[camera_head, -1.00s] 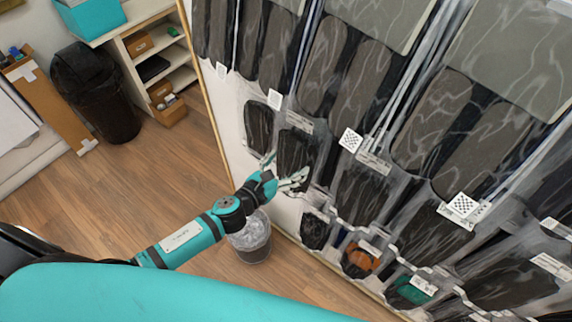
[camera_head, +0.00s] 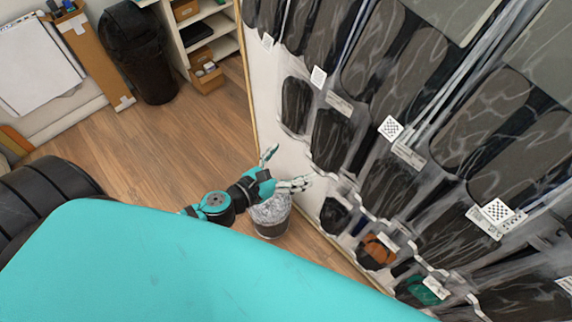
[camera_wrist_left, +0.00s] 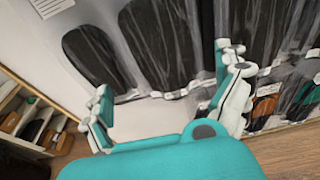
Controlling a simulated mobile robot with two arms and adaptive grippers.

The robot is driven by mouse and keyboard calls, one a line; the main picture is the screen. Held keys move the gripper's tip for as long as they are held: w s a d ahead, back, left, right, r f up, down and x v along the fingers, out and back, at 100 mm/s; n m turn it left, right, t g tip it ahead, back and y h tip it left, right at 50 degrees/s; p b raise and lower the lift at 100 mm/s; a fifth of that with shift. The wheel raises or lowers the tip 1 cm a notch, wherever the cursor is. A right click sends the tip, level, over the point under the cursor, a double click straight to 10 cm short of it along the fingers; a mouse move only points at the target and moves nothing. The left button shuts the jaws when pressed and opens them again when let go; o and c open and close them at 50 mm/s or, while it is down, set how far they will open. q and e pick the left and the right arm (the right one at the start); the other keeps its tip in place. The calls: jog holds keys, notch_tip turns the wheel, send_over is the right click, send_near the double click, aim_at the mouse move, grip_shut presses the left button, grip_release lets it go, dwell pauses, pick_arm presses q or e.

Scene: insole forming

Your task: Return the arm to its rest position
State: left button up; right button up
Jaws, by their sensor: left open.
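My left gripper (camera_head: 284,170) is open and empty in the head view, its fingers spread in front of the lower left part of the wall display. My teal and black left arm reaches in from the left, partly hidden behind my large teal body part in the foreground. In the left wrist view the gripper (camera_wrist_left: 170,98) shows its two fingers wide apart, with nothing between them. Beyond them are bagged dark insoles (camera_wrist_left: 160,40) on the white wall panel. The right gripper is not in view.
Bagged dark insoles (camera_head: 332,138) hang in rows on the wall at right. A lined waste bin (camera_head: 271,221) stands on the floor just below my left gripper. A black bin (camera_head: 146,58) and a shelf unit (camera_head: 222,47) stand farther back. The wooden floor between is clear.

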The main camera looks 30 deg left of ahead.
pick_arm(q)
jog(key=shift+v, duration=0.85)
jog(key=s+a+f+n+g+y+b, duration=0.1)
jog(key=s+a+f+n+g+y, duration=0.15)
jog(key=f+n, duration=0.65)
jog(key=s+a+f+n+g+y+b, duration=0.1)
jog(key=s+a+f+n+g+b, duration=0.2)
jog(key=f, duration=1)
jog(key=s+a+f+n+g+y, duration=0.1)
jog(key=s+a+f+n+y, duration=0.2)
jog(key=f+n, duration=0.65)
jog(key=s+d+f+n+g+b, duration=0.1)
jog(key=s+d+f+n+g, duration=0.1)
jog(key=s+f+n, duration=0.6)
jog(key=s+d+f+n+g+h+b, duration=0.1)
jog(key=s+f+n+g, duration=0.3)
jog(key=s, duration=1.2)
notch_tip(320, 180, down, 8)
jog(key=n+b, duration=0.1)
jog(key=n, duration=0.3)
jog(key=shift+d+r+g, duration=0.25)
jog(key=shift+d+g, duration=0.1)
jog(key=shift+d, duration=0.05)
jog(key=shift+s, duration=0.1)
